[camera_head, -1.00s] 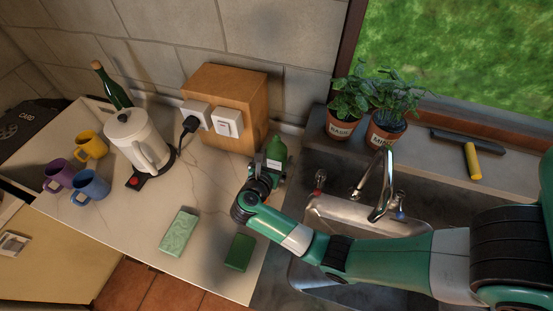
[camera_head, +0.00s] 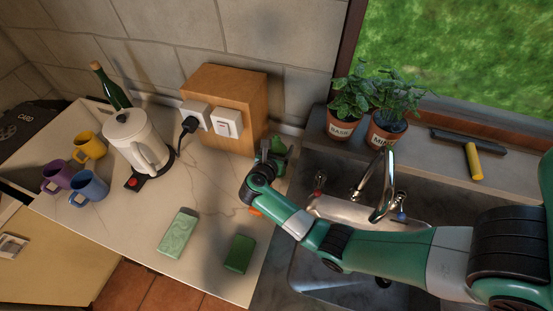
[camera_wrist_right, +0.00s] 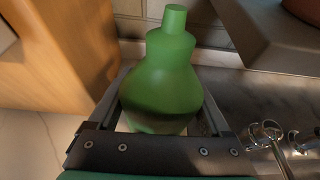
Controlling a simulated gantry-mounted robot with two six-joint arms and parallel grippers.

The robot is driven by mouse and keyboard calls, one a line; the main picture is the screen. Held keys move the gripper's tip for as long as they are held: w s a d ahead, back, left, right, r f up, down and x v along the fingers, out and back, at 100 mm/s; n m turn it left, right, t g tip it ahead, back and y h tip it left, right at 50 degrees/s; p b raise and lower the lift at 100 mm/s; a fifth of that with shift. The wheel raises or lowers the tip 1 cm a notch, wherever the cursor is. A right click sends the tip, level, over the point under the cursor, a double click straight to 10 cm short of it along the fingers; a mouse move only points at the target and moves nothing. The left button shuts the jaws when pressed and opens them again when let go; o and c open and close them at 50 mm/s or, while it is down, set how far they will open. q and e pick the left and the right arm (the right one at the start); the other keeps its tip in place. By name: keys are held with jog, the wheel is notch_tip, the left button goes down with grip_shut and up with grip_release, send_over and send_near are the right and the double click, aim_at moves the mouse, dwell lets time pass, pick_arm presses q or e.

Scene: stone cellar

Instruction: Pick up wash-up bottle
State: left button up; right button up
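The wash-up bottle (camera_head: 280,147) is green and stands at the back of the counter, beside the wooden box. My right gripper (camera_head: 268,155) reaches it from the front and hides its lower part in the head view. In the right wrist view the bottle (camera_wrist_right: 165,85), with its narrow neck and cap, is between the two fingers of the right gripper (camera_wrist_right: 164,105). The fingers are apart on either side of it, with slim gaps near the palm; contact farther along is hidden. My left gripper is not in view.
A wooden box (camera_head: 222,100) with sockets is just left of the bottle. The sink tap (camera_head: 384,185) and potted herbs (camera_head: 340,127) are to the right. A white kettle (camera_head: 135,143), mugs (camera_head: 88,186) and two green blocks (camera_head: 178,232) occupy the counter.

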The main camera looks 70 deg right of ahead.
jog(key=c, duration=0.9)
jog(key=shift+r, duration=0.1)
